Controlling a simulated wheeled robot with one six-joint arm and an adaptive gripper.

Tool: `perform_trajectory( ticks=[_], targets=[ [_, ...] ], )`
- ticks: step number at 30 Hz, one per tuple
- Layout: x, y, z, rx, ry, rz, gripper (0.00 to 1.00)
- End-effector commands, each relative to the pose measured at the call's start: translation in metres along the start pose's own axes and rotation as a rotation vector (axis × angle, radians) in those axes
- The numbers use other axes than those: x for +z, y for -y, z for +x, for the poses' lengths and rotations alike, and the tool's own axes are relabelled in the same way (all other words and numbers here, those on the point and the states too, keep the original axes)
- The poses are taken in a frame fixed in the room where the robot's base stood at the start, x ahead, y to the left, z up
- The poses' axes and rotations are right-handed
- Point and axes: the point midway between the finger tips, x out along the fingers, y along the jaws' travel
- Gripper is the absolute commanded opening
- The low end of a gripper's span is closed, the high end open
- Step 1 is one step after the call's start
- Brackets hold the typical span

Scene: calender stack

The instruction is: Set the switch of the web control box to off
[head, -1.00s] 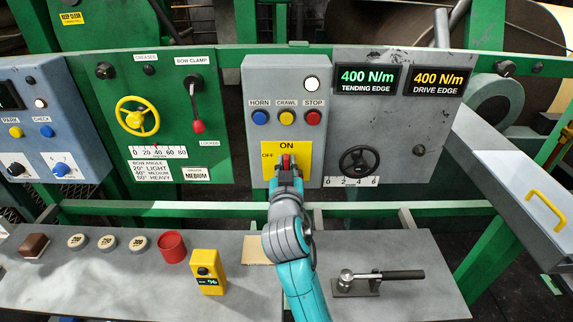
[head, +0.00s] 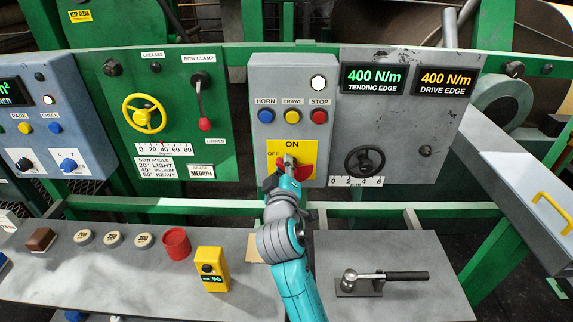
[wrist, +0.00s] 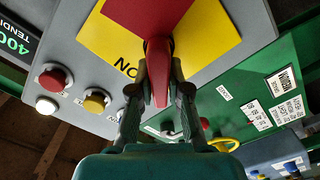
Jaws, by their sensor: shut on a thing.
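The web control box (head: 292,110) is a grey panel with a yellow switch plate (head: 306,150) low on its face. The plate is labelled ON at the top and OFF at the left. My gripper (head: 288,165) is at the plate. In the wrist view, its fingers (wrist: 160,95) are shut on the red switch handle (wrist: 159,70), one on each side. The handle is turned partly from ON toward OFF, by the tilt of the box in the wrist view. My gripper hides part of the handle in the head view.
Horn, crawl and stop buttons (head: 319,117) sit above the plate. A black handwheel (head: 364,161) is close at the right, and the bow clamp lever (head: 204,125) is at the left. A bench below carries a yellow meter (head: 212,270) and a red cup (head: 176,243).

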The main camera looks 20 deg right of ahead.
Motion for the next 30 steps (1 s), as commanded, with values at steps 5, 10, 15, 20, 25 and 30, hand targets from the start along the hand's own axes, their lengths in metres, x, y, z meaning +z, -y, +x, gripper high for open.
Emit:
perform_trajectory(
  ticks=[5, 10, 15, 20, 25, 30],
  targets=[
    [0.000, 0.005, 0.000, -0.001, 0.000, -0.168, 0.00],
    [0.001, 0.009, 0.000, -0.002, 0.000, -0.328, 0.00],
    [0.003, 0.013, 0.000, -0.002, 0.000, -0.473, 0.00],
    [0.004, 0.015, 0.000, -0.002, -0.001, -0.586, 0.00],
    [0.005, 0.017, 0.000, -0.002, -0.001, -0.673, 0.00],
    [0.006, 0.018, 0.000, -0.002, -0.001, -0.726, 0.00]
  ],
)
